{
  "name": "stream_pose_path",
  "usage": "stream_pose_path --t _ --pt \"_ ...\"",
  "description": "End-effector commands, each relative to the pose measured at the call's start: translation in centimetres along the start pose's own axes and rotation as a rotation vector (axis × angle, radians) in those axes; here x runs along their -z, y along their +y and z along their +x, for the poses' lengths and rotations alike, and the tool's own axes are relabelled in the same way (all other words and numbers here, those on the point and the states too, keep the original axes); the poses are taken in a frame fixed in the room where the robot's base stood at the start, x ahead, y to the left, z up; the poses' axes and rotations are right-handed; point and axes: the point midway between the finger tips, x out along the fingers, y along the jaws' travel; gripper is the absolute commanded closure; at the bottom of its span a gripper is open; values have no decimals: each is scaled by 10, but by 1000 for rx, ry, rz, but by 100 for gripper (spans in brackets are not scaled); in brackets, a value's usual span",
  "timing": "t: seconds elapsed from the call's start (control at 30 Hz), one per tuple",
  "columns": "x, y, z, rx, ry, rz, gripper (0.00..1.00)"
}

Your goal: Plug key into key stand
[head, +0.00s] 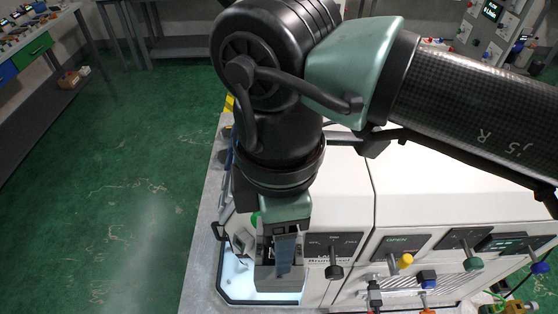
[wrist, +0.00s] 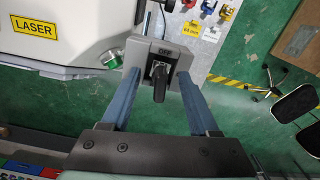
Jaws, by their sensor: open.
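The key stand (wrist: 138,58) is a grey block marked OFF in the wrist view. Its lower part also shows in the head view (head: 279,284) below my gripper. A black key (wrist: 160,88) sits at the stand's dark central slot, its handle pointing toward the wrist camera. How deep it sits I cannot tell. My gripper (wrist: 159,78) is open, its two blue fingers on either side of the key and apart from it, with the tips near the stand's sides. In the head view my gripper (head: 285,250) points down over the stand and hides most of it.
A white machine (head: 340,200) with a row of switches and knobs (head: 405,261) stands right of my gripper. A green button (wrist: 112,59) and a yellow LASER label (wrist: 34,27) lie left of the stand. Green floor (head: 120,180) is open at the left.

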Motion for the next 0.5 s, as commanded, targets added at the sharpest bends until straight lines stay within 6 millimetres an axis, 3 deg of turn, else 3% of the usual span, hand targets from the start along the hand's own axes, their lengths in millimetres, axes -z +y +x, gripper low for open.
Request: stream_pose_path --t 0.27,0.5 --pt "0 0 4 -1 0 -1 39" --pt "0 0 4 0 0 -1 80"
